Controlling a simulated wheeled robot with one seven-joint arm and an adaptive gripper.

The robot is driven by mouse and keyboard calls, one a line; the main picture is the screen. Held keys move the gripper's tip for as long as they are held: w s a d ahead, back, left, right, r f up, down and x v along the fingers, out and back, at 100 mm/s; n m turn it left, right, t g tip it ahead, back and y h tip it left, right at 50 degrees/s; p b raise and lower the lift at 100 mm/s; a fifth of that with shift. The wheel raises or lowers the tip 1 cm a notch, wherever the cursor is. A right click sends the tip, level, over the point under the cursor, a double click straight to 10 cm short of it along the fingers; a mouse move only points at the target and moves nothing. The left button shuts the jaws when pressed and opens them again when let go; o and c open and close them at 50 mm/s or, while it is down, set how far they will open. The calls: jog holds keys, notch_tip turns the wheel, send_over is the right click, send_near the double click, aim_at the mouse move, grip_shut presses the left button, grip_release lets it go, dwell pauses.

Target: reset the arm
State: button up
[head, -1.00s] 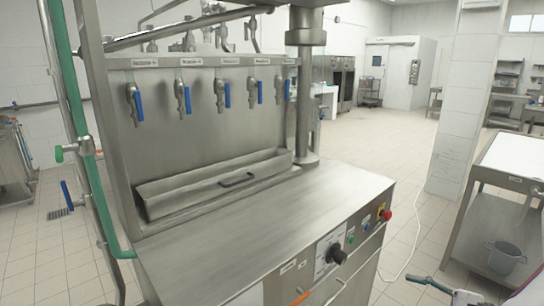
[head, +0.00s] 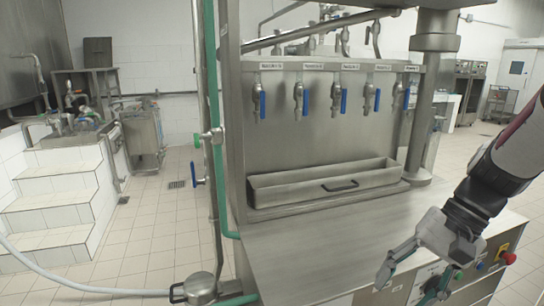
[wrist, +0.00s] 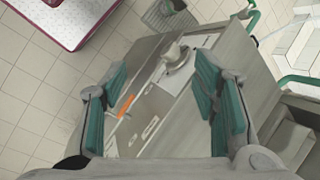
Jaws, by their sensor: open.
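My gripper (head: 408,280) is at the lower right of the head view, in front of the filling machine's front edge, with its fingers pointing down and to the left. It is open and nothing is between its fingers. In the wrist view my gripper (wrist: 160,105) shows two teal-padded fingers spread wide apart.
The steel filling machine (head: 330,250) has several blue-handled taps (head: 298,98) above a long trough (head: 320,185). A green pipe (head: 212,90) runs up its left side. White steps (head: 50,215) and a white hose (head: 80,287) are at left. Tiled floor (head: 150,235) lies clear between.

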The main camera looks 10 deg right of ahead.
jog(key=s+a+r+n+t+h, duration=0.1)
jog(key=s+a+r+n+h, duration=0.1)
jog(key=s+a+r+n, duration=0.1)
jog(key=s+a+r+n+t+h+p, duration=0.1)
jog(key=s+a+r+n+t+h, duration=0.1)
jog(key=a, duration=0.6)
notch_tip(320, 180, up, 3)
jog(key=s+n+h, duration=0.1)
jog(key=n, duration=0.2)
jog(key=shift+s+a+f+n+t, duration=0.15)
jog(key=shift+s+a+n+t, duration=0.15)
jog(key=shift+s+n, duration=0.1)
